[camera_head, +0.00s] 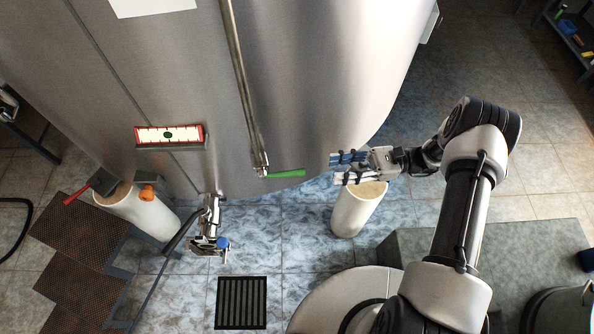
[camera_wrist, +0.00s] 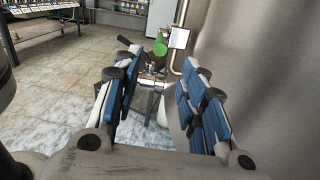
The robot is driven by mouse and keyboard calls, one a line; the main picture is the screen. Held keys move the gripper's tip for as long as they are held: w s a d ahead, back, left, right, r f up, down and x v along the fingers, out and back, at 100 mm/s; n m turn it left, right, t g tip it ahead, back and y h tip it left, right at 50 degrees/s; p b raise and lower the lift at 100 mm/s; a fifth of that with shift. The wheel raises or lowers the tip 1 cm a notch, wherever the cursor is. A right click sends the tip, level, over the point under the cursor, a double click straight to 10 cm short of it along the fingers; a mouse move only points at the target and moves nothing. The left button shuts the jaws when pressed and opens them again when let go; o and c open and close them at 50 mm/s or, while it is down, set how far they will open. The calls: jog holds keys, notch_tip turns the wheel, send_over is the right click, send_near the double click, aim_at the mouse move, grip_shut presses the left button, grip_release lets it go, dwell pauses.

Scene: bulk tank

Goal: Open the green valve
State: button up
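The green valve handle (camera_head: 287,173) is a flat bar at the foot of a thin vertical pipe on the tank's front. It lies nearly level and points right, towards my gripper (camera_head: 332,168). My gripper is to the right of the handle's free end, with a gap between them. In the wrist view, a green piece (camera_wrist: 160,46), seemingly this handle seen end-on, shows beyond the fingertips. The blue-padded fingers of my gripper (camera_wrist: 160,80) are spread apart there with nothing between them. The valve body is small and hard to make out.
The steel tank (camera_head: 320,80) stands close behind my gripper, its wall on the right of the wrist view. A white tank leg (camera_head: 350,215) is below my gripper.

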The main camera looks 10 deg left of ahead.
aim_at(297, 173)
jog(key=x, duration=1.2)
jog(key=shift+a+b, duration=0.1)
jog(key=shift+b, duration=0.25)
grip_shut()
